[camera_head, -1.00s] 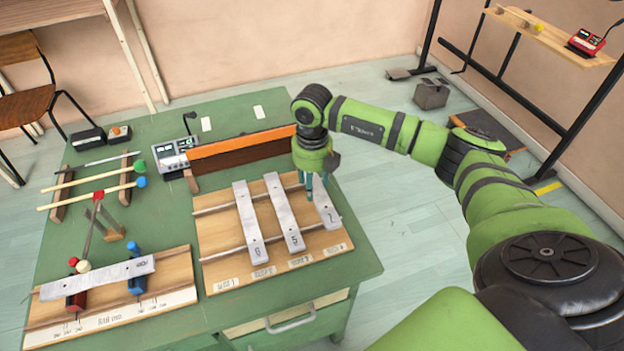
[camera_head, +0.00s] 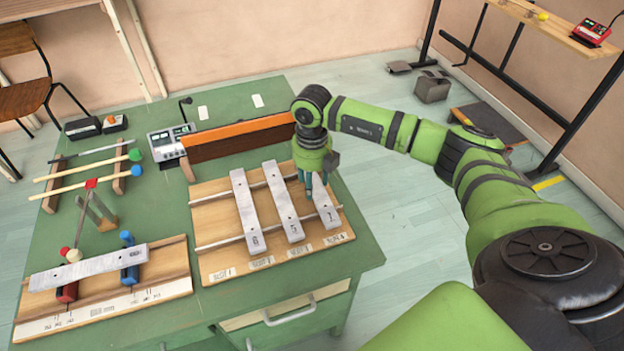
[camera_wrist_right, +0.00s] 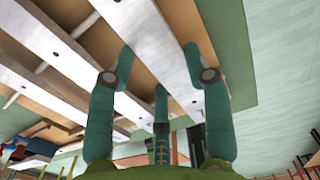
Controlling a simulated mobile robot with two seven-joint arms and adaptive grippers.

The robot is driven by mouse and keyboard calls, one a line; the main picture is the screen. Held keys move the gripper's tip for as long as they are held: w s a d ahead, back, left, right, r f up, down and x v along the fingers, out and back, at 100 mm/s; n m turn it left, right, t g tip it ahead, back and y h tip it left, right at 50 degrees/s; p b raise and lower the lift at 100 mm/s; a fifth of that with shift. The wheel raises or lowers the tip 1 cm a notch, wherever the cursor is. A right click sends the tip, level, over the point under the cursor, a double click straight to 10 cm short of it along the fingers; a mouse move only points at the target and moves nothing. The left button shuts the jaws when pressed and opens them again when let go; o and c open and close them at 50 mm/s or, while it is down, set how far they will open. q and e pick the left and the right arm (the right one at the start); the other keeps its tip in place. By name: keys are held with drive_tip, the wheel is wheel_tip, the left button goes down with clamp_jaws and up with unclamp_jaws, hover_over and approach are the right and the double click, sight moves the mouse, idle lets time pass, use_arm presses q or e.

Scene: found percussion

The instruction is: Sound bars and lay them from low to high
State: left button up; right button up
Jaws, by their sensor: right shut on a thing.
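My right gripper (camera_head: 316,186) is shut on the far end of the rightmost grey metal bar (camera_head: 326,212) on the wooden rack (camera_head: 219,240). In the right wrist view that bar (camera_wrist_right: 150,28) runs between the teal fingers (camera_wrist_right: 160,72). A middle bar (camera_head: 284,203) marked 5 and a left bar (camera_head: 247,208) that seems marked 6 lie side by side on the rack's rails. Another bar (camera_head: 105,263) lies across red and blue supports on the left wooden board (camera_head: 165,275). My left gripper is out of view.
Mallets with a green head (camera_head: 135,154) and a blue head (camera_head: 136,171) lie on wooden rests. A red-headed beater (camera_head: 91,184) stands near the left board. An orange-topped barrier (camera_head: 240,137) and a grey device (camera_head: 167,142) stand behind the rack.

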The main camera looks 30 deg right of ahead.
drive_tip(key=shift+f, duration=0.3)
drive_tip(key=o, duration=1.4)
wheel_tip(320, 180, up, 12)
drive_tip(key=shift+r, duration=0.1)
